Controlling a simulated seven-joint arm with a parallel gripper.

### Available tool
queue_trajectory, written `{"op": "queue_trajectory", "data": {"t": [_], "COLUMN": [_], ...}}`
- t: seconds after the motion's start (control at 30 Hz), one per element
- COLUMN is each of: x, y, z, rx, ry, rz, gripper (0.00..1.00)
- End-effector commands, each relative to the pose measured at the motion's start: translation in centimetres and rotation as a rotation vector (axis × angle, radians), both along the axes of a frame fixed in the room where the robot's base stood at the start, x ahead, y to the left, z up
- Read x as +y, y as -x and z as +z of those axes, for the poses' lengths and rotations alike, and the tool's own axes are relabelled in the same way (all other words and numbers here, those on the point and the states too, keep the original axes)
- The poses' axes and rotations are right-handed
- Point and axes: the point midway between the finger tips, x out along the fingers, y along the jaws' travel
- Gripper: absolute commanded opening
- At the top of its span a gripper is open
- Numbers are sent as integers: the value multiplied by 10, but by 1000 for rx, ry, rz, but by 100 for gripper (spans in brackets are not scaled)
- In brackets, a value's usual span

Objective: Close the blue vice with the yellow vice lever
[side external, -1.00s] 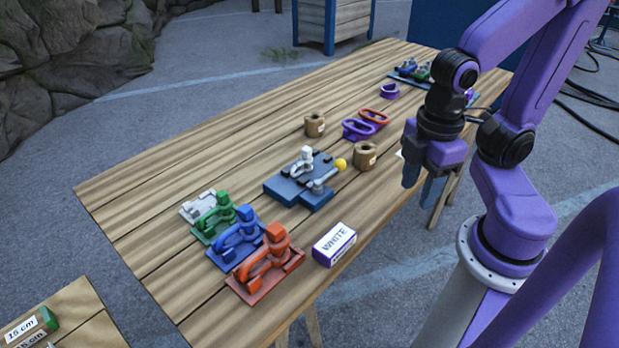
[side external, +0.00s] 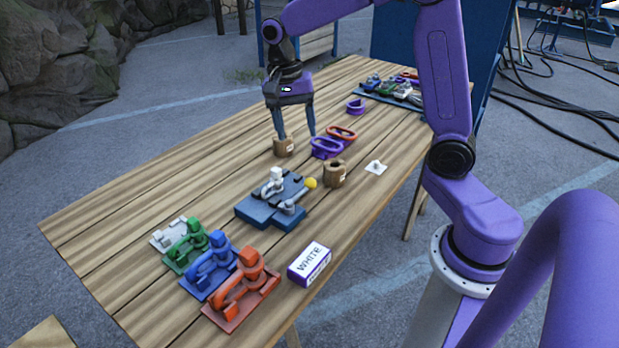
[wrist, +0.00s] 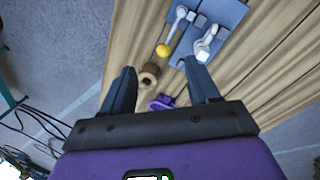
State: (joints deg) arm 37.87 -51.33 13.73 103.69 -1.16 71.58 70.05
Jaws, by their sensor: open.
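The blue vice (side external: 258,213) sits mid-table with a white-and-grey piece (side external: 275,182) on it. Its lever ends in a yellow knob (side external: 311,183) that points right, toward the table's near edge. In the wrist view the vice (wrist: 228,12) is at the top, with the yellow knob (wrist: 163,50) at its lower left. My gripper (side external: 297,135) is open and empty, pointing down beyond the vice, near the far wooden cup (side external: 284,149). In the wrist view the gripper (wrist: 160,68) has its fingers apart, short of the knob.
A second wooden cup (side external: 335,174) stands just beyond the knob. Purple and red rings (side external: 326,148) lie near the gripper. Green, blue and orange clamp-like pieces (side external: 240,290) line the near left. A box marked WHITE (side external: 310,264) lies at the near edge. A tray (side external: 378,94) holds parts at the far end.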

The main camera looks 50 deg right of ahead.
Motion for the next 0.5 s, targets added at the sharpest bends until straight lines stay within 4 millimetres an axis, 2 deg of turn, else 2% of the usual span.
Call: {"op": "queue_trajectory", "data": {"t": [0.1, 0.2, 0.37, 0.5], "x": [-24, -38, -46, -46], "y": [-21, -30, -34, -31], "z": [-2, -2, -6, -19], "rx": [12, 20, 25, 27], "ry": [26, 40, 50, 51], "rz": [-212, -326, -395, -395], "gripper": [60, 60, 60, 60]}}
